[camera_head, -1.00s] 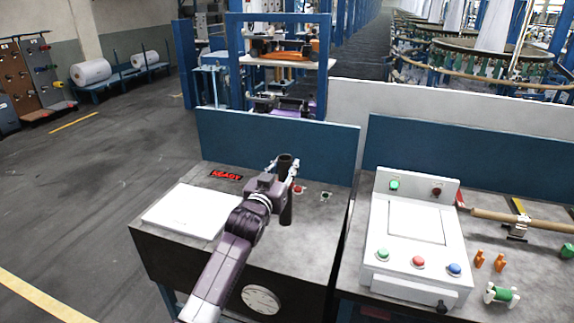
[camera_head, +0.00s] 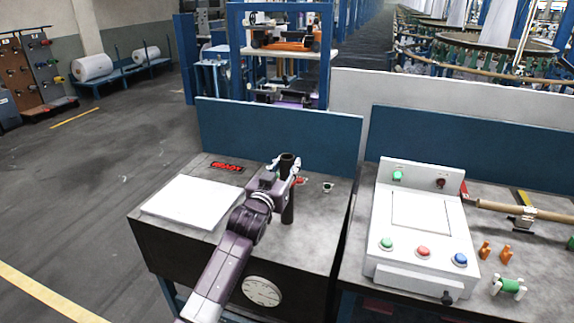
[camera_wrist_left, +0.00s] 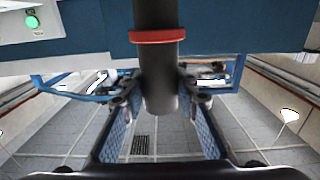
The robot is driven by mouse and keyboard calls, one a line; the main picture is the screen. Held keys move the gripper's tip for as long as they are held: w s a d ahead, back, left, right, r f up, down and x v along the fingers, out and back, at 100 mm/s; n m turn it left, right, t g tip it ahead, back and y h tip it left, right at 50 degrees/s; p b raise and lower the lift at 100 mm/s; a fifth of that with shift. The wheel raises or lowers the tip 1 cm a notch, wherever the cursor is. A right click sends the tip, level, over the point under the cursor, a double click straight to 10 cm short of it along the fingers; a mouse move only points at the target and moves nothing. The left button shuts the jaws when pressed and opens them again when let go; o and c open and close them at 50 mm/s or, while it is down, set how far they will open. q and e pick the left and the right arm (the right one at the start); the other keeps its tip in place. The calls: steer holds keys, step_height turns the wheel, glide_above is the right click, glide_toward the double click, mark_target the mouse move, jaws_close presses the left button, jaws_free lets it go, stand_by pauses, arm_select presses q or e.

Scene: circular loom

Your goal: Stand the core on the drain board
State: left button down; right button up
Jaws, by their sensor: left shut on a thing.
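The core (camera_head: 288,207) is a dark, upright tube at the right part of the left-hand table. My left gripper (camera_head: 285,180) is shut around its upper part. In the left wrist view the core (camera_wrist_left: 160,85) stands between the two fingers, with a red band across it. Its far end is in the open between the fingers in that view. A flat white board (camera_head: 192,203), which looks like the drain board, lies on the left of the same table and is bare. I cannot tell whether the core touches the tabletop. My right gripper is not in view.
A red READY sign (camera_head: 227,166) and a small green-topped button (camera_head: 327,187) sit on the table. A blue panel (camera_head: 278,137) closes its back. A white control box (camera_head: 420,225) stands on the table to the right.

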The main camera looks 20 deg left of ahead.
arm_select(q)
steer(key=c, duration=1.4)
jaws_free()
steer(key=shift+f, duration=0.15)
steer(key=s, duration=1.2)
steer(key=shift+a, duration=0.2)
steer(key=shift+f, duration=0.1)
